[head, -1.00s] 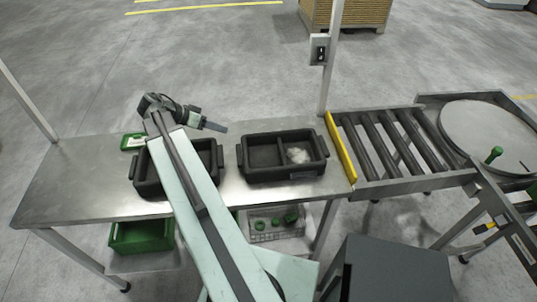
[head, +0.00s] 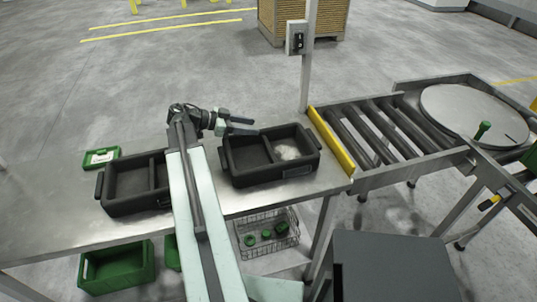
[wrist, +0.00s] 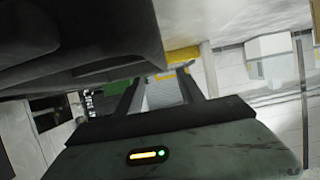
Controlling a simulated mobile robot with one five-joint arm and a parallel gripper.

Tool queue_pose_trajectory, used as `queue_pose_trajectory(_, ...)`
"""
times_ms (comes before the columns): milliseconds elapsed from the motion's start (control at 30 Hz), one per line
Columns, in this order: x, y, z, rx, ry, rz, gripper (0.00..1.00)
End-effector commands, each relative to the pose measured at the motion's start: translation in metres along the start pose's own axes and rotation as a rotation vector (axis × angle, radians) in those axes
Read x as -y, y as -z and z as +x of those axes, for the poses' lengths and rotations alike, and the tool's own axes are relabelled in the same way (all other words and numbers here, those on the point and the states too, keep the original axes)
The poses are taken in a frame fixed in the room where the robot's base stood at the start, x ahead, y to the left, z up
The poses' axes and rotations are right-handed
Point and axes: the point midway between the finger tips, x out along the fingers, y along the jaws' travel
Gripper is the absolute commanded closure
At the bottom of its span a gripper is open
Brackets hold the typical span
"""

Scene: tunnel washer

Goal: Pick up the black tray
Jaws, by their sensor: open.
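Two black trays with a divider each stand on the steel table. The left black tray (head: 124,207) looks empty and is partly hidden by my arm. The right black tray (head: 250,178) holds a white crumpled lump (head: 287,152) in its right compartment. My gripper (head: 254,128) is open and empty, pointing right at the far left corner of the right tray, with no clear contact. In the wrist view my two fingers (wrist: 160,76) stand apart, and a large dark surface, likely a tray, fills the upper left.
A green-framed card (head: 101,157) lies behind the left tray. A yellow stop bar (head: 331,143) and roller conveyor (head: 380,138) adjoin the table's right end, with a switch post (head: 308,70) behind. A wire basket (head: 267,238) and green bin (head: 118,268) sit below.

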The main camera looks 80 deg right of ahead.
Motion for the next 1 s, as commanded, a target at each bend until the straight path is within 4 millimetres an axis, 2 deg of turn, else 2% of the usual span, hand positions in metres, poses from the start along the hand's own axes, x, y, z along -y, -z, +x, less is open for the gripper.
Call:
queue_pose_trajectory(167,0.004,-0.009,0.028,0.000,0.001,0.000,0.55)
queue_pose_trajectory(267,0.004,-0.007,0.043,0.000,0.001,-0.001,0.55)
queue_pose_trajectory(467,0.004,-0.005,0.045,0.000,0.004,-0.002,0.55)
queue_pose_trajectory(500,0.004,-0.005,0.045,0.000,0.004,-0.002,0.57)
queue_pose_trajectory(600,0.004,-0.005,0.045,0.001,0.004,-0.002,0.85)
queue_pose_trajectory(667,0.004,-0.005,0.044,0.001,0.004,-0.002,1.00)
queue_pose_trajectory(1000,0.005,-0.005,0.044,0.001,0.005,-0.003,1.00)
